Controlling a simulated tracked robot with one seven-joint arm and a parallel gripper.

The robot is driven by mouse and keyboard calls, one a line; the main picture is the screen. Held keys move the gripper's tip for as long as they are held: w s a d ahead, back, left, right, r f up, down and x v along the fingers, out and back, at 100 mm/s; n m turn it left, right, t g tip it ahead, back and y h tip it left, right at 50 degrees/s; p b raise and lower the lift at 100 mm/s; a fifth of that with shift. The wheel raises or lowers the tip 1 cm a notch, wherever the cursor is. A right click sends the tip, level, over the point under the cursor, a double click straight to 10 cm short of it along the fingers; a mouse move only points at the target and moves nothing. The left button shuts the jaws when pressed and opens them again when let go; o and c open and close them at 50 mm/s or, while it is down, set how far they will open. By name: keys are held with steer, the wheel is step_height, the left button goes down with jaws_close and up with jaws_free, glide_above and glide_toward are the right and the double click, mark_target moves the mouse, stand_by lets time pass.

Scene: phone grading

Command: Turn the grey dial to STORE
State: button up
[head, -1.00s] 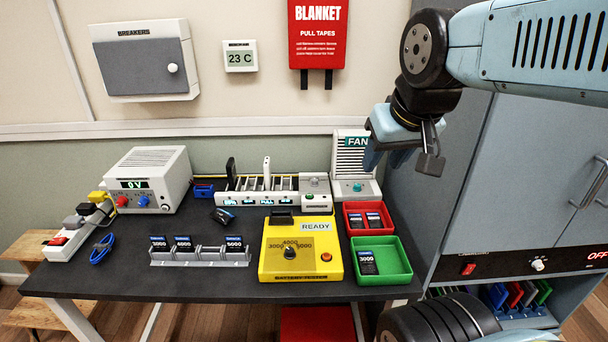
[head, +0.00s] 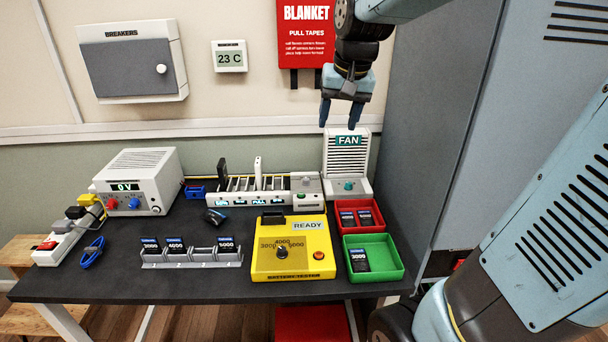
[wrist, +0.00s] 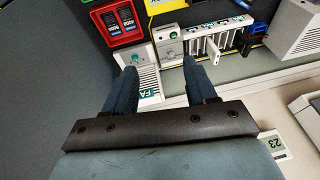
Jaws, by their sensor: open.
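A small grey knob, which may be the grey dial, sits on the grey-white end box of the charging rack (head: 307,182), near a green button. In the wrist view this knob (wrist: 168,53) shows between and beyond my fingertips. No STORE mark is readable, and the way the knob points is too small to tell. My gripper (head: 338,124) is open and empty, pointing down above the fan box (head: 348,165) at the back of the table. It is apart from the knob. In the wrist view the gripper's two fingers (wrist: 159,67) are spread wide.
A yellow battery tester (head: 290,262) with a dark dial stands in front of the rack. Red (head: 376,229) and green (head: 398,264) trays holding batteries are to its right. A white power supply (head: 141,165) is at left. A tall grey cabinet (head: 430,100) bounds the right side.

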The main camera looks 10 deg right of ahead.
steer(key=w+f+m+g, duration=0.1)
steer(key=w+f, duration=0.2)
steer(key=w, duration=0.5)
steer(key=w+f+m+g, duration=0.1)
steer(key=w+f, duration=0.3)
steer(key=w, duration=0.3)
steer(key=m+g, duration=0.2)
glide_above(307, 179)
step_height(307, 179, down, 10)
steer(key=f, duration=0.1)
steer(key=shift+h, duration=0.3)
step_height(307, 179, down, 13)
steer(key=shift+a+r, duration=0.15)
steer(key=shift+r, duration=0.05)
steer(key=c, duration=1)
steer(key=shift+d, duration=0.5)
steer(key=shift+a+f, duration=0.1)
steer(key=shift+a, duration=0.3)
steer(key=shift+c, duration=0.2)
